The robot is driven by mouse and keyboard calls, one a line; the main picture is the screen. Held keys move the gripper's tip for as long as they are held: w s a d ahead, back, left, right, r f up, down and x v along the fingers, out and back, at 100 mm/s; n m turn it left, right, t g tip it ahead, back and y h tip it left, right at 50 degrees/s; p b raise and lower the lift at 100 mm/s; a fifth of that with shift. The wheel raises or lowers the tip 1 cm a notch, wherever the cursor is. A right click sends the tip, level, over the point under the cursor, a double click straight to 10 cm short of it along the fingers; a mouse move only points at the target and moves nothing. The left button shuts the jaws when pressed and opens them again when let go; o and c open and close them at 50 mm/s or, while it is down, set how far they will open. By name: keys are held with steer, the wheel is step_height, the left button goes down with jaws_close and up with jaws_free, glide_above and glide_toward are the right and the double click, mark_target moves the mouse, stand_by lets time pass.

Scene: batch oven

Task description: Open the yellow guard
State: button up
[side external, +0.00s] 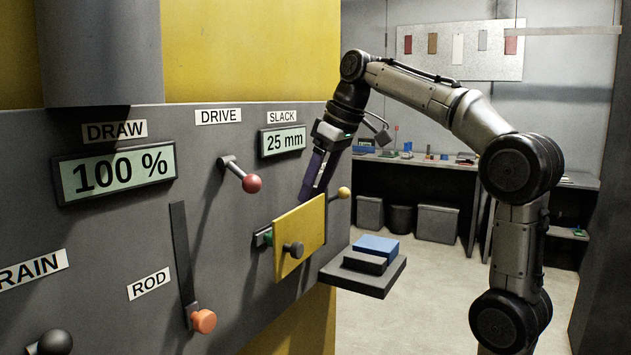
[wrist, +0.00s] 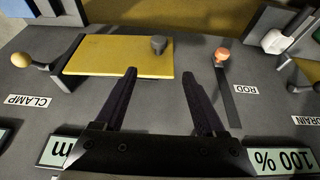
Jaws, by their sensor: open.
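The yellow guard (side external: 300,236) is a flat plate on the grey control panel, with a dark round knob (side external: 293,250) on its face. It covers what lies behind it; a bit of green shows at its left edge. In the wrist view the guard (wrist: 105,57) spans the upper left, its knob (wrist: 158,45) near one end. My gripper (side external: 314,190) is above the guard in the side view, fingers pointing down toward it. In the wrist view my gripper (wrist: 160,78) is open and empty, with the knob beyond the gap between its fingertips; I see no contact.
A red-knobbed DRIVE lever (side external: 252,183) is left of my gripper. An orange ROD handle (side external: 203,321) sits lower left, a yellow CLAMP knob (side external: 344,192) right of the guard. A small shelf (side external: 372,282) with blue and dark blocks juts out at lower right.

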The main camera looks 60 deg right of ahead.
steer(key=shift+s+a+r+n, duration=0.15)
steer(key=shift+s+a+r, duration=0.1)
steer(key=shift+a, duration=0.3)
steer(key=shift+s+a+r+n, duration=0.15)
steer(key=shift+s+a+r, duration=0.1)
steer(key=shift+a, duration=0.25)
steer(key=shift+c, duration=0.3)
steer(key=shift+s, duration=0.1)
steer(key=shift+c, duration=1.1)
steer(key=shift+s+r, duration=0.1)
steer(key=shift+r, duration=0.5)
steer(key=shift+c, duration=1.4)
steer(key=w, duration=0.1)
steer(key=w+r, duration=0.1)
steer(key=shift+w+d+r, duration=0.1)
steer(key=shift+w+r, duration=0.05)
steer(key=shift+w, duration=0.2)
steer(key=c, duration=0.4)
steer(key=shift+g, duration=0.4)
steer(key=w, duration=0.2)
steer(key=w+f, duration=0.1)
steer(key=w, duration=0.1)
steer(key=shift+w, duration=0.25)
jaws_close()
steer(key=x, duration=1)
steer(key=shift+a, duration=0.3)
